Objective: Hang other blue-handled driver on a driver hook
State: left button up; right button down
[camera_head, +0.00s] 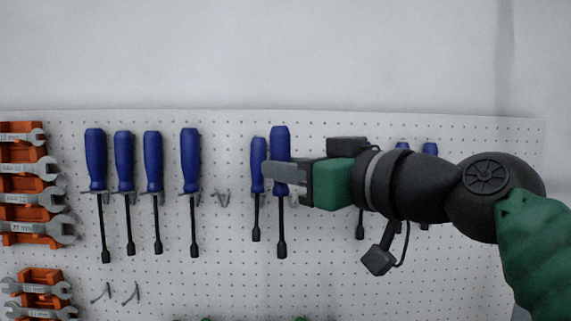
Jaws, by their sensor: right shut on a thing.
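My right gripper (275,172) reaches in from the right and is shut on a blue-handled driver (280,145). The driver is upright, shaft down, in front of the pegboard. I cannot tell whether it touches a hook, as the gripper covers that part. Another blue-handled driver (257,160) hangs just left of it. Several more blue-handled drivers (190,160) hang in a row to the left. An empty driver hook (221,198) shows between them. My left gripper is not in view.
The white pegboard (350,270) fills the lower view. Orange racks with wrenches (30,168) are at the far left. Two bare hooks (130,293) are lower left. More blue-handled drivers (429,149) hang behind my right arm, mostly hidden.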

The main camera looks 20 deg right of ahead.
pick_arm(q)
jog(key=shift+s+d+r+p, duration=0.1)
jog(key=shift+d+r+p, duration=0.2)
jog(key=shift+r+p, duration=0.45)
pick_arm(e)
jog(key=w+d+f, duration=0.2)
jog(key=w+d, duration=0.2)
jog(key=w, duration=0.5)
jog(key=shift+d, duration=0.35)
